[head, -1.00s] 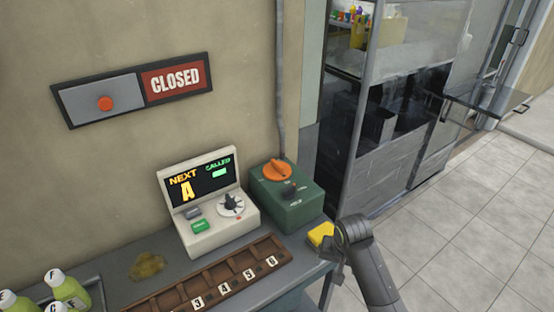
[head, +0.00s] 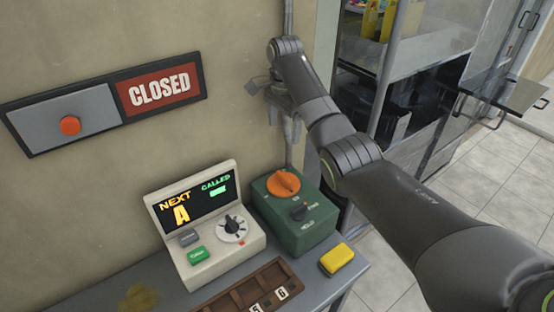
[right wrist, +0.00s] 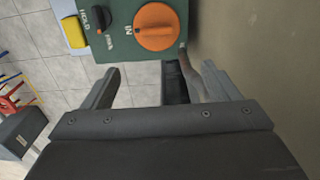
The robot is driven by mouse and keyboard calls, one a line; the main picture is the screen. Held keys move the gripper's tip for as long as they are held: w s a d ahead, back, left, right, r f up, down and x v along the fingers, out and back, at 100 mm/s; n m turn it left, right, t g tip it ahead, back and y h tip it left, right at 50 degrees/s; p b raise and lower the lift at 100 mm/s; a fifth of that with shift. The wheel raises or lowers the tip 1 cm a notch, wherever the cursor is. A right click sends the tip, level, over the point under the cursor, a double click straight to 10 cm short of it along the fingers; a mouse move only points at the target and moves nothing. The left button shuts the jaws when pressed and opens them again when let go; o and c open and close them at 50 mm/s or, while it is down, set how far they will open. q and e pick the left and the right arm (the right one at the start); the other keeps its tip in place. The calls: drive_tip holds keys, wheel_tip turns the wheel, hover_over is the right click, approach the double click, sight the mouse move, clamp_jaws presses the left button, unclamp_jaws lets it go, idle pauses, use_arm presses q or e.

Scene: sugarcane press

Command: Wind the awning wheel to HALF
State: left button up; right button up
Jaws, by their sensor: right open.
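An orange round wheel (head: 284,183) with a raised bar sits on top of a green box (head: 312,233) at the counter's back right. A small black knob (head: 298,211) sits in front of it. In the right wrist view the wheel (right wrist: 157,26) shows with the label "IN" beside it, and the black knob (right wrist: 98,18) has "HOLD" beside it. My right gripper (head: 286,122) is open and empty, above the wheel and apart from it, with its fingers pointing down. Its fingers also show in the right wrist view (right wrist: 160,88). My left gripper is out of view.
A cream console (head: 207,225) with a lit screen stands left of the green box. A yellow block (head: 337,258) lies at the counter's right edge, near a brown numbered tray (head: 245,290). A "CLOSED" sign (head: 158,90) hangs on the wall. A grey pipe runs up the wall behind my gripper.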

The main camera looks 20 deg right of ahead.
drive_tip(key=b, duration=0.5)
hover_over(284, 176)
wheel_tip(284, 176, down, 8)
wheel_tip(284, 176, down, 7)
drive_tip(key=shift+f, duration=0.15)
drive_tip(key=shift+f+p, duration=0.3)
drive_tip(key=shift+f, duration=0.2)
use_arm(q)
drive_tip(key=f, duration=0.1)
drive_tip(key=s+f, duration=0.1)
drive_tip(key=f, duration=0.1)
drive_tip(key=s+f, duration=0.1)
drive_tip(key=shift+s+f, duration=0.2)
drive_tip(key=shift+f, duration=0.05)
use_arm(e)
drive_tip(key=shift+w, duration=0.1)
